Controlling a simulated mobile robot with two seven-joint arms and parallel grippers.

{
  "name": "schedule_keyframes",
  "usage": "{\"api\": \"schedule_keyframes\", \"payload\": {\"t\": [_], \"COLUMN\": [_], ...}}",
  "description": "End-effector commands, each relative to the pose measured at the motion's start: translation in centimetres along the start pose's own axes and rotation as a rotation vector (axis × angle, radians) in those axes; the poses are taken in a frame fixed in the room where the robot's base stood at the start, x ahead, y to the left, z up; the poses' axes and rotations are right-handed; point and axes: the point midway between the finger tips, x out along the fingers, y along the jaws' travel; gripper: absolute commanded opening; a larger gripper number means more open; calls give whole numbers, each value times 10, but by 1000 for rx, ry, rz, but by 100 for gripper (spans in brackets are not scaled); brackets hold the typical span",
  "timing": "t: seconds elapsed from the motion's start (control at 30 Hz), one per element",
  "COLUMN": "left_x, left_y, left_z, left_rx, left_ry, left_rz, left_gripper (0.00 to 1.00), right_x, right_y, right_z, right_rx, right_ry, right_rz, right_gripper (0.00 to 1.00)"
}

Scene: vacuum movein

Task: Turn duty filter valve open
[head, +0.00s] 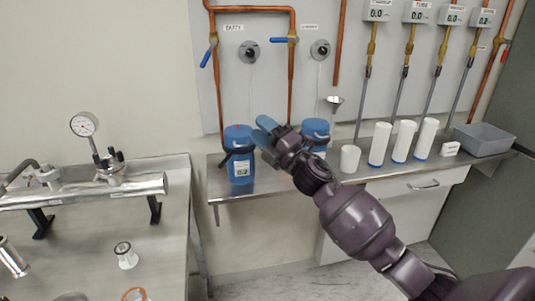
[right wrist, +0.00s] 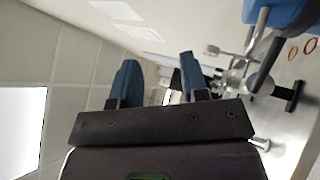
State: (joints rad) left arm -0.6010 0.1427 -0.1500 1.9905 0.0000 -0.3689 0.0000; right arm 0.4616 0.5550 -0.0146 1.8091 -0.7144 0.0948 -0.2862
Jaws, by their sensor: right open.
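Two valves with blue lever handles sit on copper pipes on the back panel in the head view. The left valve handle (head: 208,54) hangs down, slightly tilted, close to the line of its pipe. The right valve handle (head: 284,40) lies level across its pipe. A small label (head: 233,27) is beside the left valve; its text is too small to read surely. My right gripper (head: 264,129) is below both valves, in front of the blue canisters, apart from either handle. In the right wrist view (right wrist: 158,82) its blue-tipped fingers are apart and empty. My left gripper is not seen.
Blue canisters (head: 238,168) (head: 315,127) stand on the steel shelf (head: 227,188), with white cylinders (head: 380,144) and a grey bin (head: 484,139) to the right. A bench with a steel pipe (head: 95,192) and gauge (head: 84,124) is at left. Space before the panel's valves is clear.

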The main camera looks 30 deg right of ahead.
Motion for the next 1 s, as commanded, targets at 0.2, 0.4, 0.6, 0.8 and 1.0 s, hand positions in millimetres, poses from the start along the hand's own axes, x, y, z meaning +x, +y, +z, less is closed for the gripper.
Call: {"api": "schedule_keyframes", "payload": {"t": [0.2, 0.4, 0.6, 0.8, 1.0], "left_x": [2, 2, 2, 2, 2], "left_y": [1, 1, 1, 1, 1], "left_z": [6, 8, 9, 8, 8], "left_rx": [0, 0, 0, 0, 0], "left_ry": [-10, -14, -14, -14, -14], "left_rz": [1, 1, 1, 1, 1], "left_gripper": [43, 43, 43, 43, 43], "right_x": [-21, -31, -33, -33, -30], "right_y": [-23, -33, -35, -35, -33], "right_z": [-5, -7, -8, -8, -8], "right_rx": [112, 170, 185, 184, 198], "right_ry": [-47, -73, -79, -78, -74], "right_rz": [-37, -55, -58, -58, -51], "right_gripper": [41, 41, 41, 37, 6]}}
